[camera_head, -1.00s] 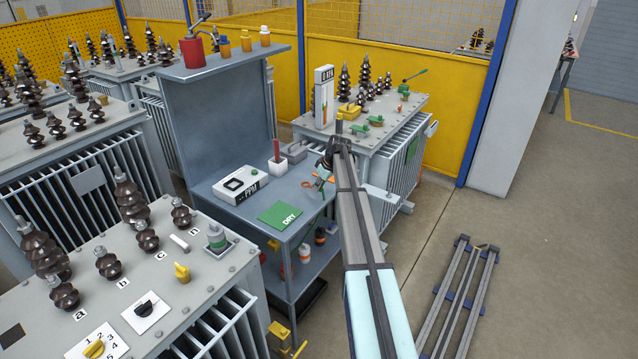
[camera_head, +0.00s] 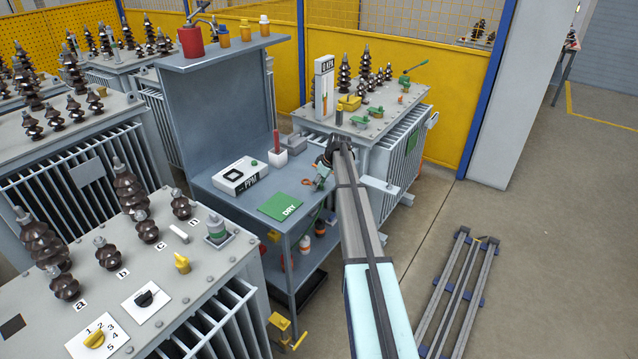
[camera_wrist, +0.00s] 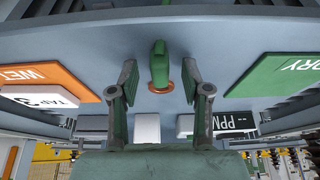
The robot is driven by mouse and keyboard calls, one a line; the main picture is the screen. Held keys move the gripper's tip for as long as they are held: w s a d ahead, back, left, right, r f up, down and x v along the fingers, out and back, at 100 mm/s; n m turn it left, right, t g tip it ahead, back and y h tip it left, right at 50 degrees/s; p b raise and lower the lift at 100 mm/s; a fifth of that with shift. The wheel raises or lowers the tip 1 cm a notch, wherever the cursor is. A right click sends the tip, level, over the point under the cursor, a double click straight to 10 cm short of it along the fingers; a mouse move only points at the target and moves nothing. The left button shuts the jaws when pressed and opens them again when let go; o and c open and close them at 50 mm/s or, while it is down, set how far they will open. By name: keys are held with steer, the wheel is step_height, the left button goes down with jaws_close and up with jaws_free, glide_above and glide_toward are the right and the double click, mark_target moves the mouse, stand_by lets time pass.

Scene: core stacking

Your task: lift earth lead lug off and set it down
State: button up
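In the wrist view, a green piece (camera_wrist: 159,62) with a copper-coloured ring (camera_wrist: 160,88) at its end, which looks like the earth lead lug, is at the grey bench's edge. My gripper (camera_wrist: 159,76) is open around it, one finger on each side, with a visible gap to both. I cannot tell how deep the fingers reach. In the head view my gripper (camera_head: 324,168) is low over the right end of the bench (camera_head: 215,201). A green lead (camera_head: 326,213) shows below it, and my arm partly hides that area.
The bench carries a green DRY card (camera_head: 281,207), a PPM meter (camera_head: 240,178) and a white holder (camera_head: 278,157) with a red item. An orange WET card (camera_wrist: 45,72) lies left in the wrist view. A transformer (camera_head: 385,135) stands close behind my gripper.

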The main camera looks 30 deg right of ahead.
steer(key=shift+r, duration=0.1)
steer(key=v, duration=1.2)
stand_by(0.4)
steer(key=s+a+f+m+g, duration=0.1)
steer(key=s+a+f+m, duration=0.2)
steer(key=s+a+f, duration=0.5)
steer(key=s+a+f+m+g+h, duration=0.15)
steer(key=s+a+f, duration=0.35)
steer(key=s+f, duration=0.7)
steer(key=s+a+f+m+g+y, duration=0.1)
steer(key=s+a+f+m+g, duration=0.15)
steer(key=s+a+f, duration=0.65)
steer(key=s+a+f+g, duration=0.2)
steer(key=s+a+f, duration=0.1)
steer(key=s, duration=0.9)
steer(key=s+a+f+g+h, duration=0.1)
steer(key=s+a+f, duration=0.3)
steer(key=s, duration=0.9)
steer(key=s+a+f+n+g, duration=0.1)
steer(key=s+a+f, duration=0.3)
steer(key=s, duration=0.9)
step_height(320, 180, down, 2)
steer(key=shift+a+f+g+h, duration=0.25)
steer(key=shift+g+h, duration=0.1)
steer(key=shift+g, duration=0.45)
